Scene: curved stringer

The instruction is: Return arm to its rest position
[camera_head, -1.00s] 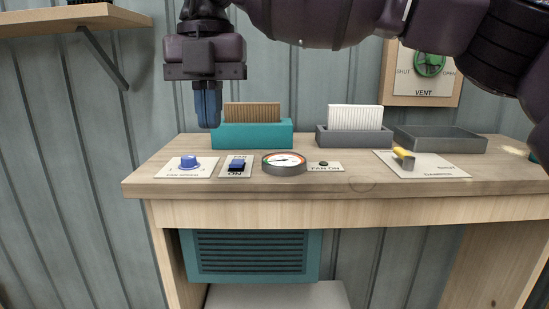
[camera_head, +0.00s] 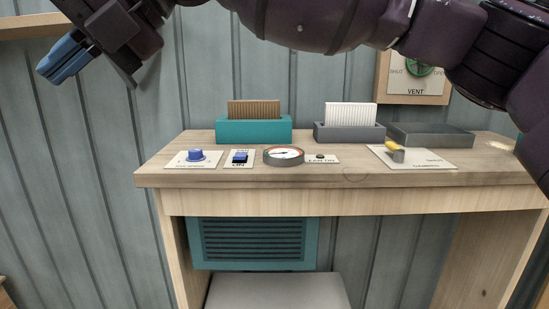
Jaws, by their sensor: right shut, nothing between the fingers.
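My right gripper (camera_head: 61,62) is at the upper left of the head view, with blue fingers that are shut and hold nothing. It is tilted, pointing left and down, raised above and left of the wooden desk (camera_head: 335,202), clear of everything on it. My dark purple arm runs across the top of the view from the right side. My left gripper is not in view.
On the desk are a blue knob (camera_head: 195,155), a blue switch (camera_head: 240,157), a round gauge (camera_head: 284,156), a yellow-handled lever (camera_head: 395,150), a teal holder (camera_head: 254,131), a grey holder (camera_head: 349,133) and a grey tray (camera_head: 432,137).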

